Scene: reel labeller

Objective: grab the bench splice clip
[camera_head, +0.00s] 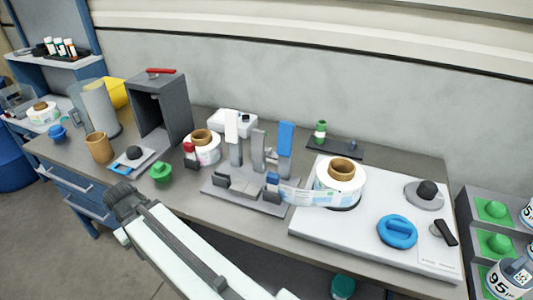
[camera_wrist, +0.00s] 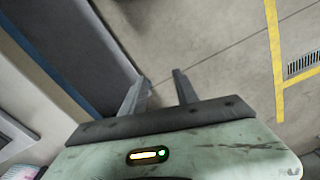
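I cannot tell for sure which piece is the bench splice clip. On the bench, a grey fixture (camera_head: 245,193) carries upright posts, one with a white top and one with a blue top (camera_head: 286,136). A small blue-topped piece (camera_head: 272,180) stands at its front right, beside a printed label strip. A small black piece (camera_head: 446,232) lies on the white plate at the right. My gripper (camera_wrist: 160,77) is open and empty in the wrist view, with bare floor beyond its fingers. My arm reaches up from the bottom in the head view, left of the fixture and in front of the bench.
A label reel (camera_head: 340,182) sits on the white plate (camera_head: 318,220), with a blue ring (camera_head: 397,232) nearby. A green knob (camera_head: 160,172), a tan cup (camera_head: 99,147) and a dark grey housing (camera_head: 160,105) stand left. Shelves with green discs (camera_head: 495,243) stand at right.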

